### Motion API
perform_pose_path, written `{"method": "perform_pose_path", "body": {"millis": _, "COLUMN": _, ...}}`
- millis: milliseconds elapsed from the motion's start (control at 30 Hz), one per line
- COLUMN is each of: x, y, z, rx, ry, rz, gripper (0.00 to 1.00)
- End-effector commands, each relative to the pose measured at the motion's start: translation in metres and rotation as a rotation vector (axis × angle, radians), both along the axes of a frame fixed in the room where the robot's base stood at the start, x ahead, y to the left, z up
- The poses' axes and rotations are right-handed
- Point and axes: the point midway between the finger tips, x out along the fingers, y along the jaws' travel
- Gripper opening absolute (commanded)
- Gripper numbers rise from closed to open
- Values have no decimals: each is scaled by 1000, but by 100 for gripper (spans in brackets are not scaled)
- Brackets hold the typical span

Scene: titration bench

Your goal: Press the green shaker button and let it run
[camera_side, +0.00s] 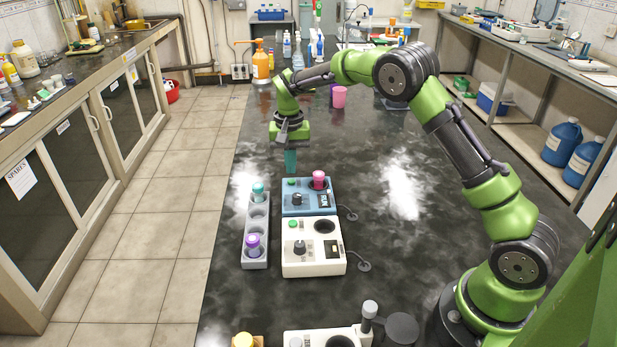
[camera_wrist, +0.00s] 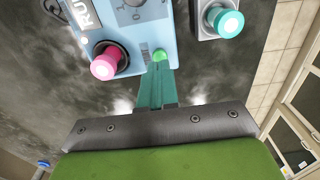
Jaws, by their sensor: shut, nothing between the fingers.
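My gripper (camera_side: 290,170) is shut and empty, its teal fingers pointing down at the far side of the blue shaker (camera_side: 296,211). The shaker's green button (camera_side: 291,182) lies just below the fingertips. In the wrist view the green button (camera_wrist: 158,54) sits right at the tips of my gripper (camera_wrist: 157,68); I cannot tell whether they touch. A pink-capped tube (camera_side: 318,178) stands in the shaker's well and shows in the wrist view (camera_wrist: 103,67). The blue shaker (camera_wrist: 178,28) has a dark knob and a panel reading RUN.
A white shaker (camera_side: 300,262) with its own green button (camera_side: 292,223) and an empty well stands in front. A grey rack (camera_side: 256,225) on the left holds a teal-capped tube (camera_side: 258,189) and a purple-capped tube (camera_side: 252,242). The bench right of the shakers is mostly clear.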

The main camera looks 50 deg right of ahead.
Motion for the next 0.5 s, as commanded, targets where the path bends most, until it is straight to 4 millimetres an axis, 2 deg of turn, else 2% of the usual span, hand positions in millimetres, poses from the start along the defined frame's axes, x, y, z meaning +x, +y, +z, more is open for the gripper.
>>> {"method": "perform_pose_path", "body": {"millis": 500, "x": 0, "y": 0, "z": 42, "rx": -1, "ry": -2, "rz": 0, "gripper": 0}}
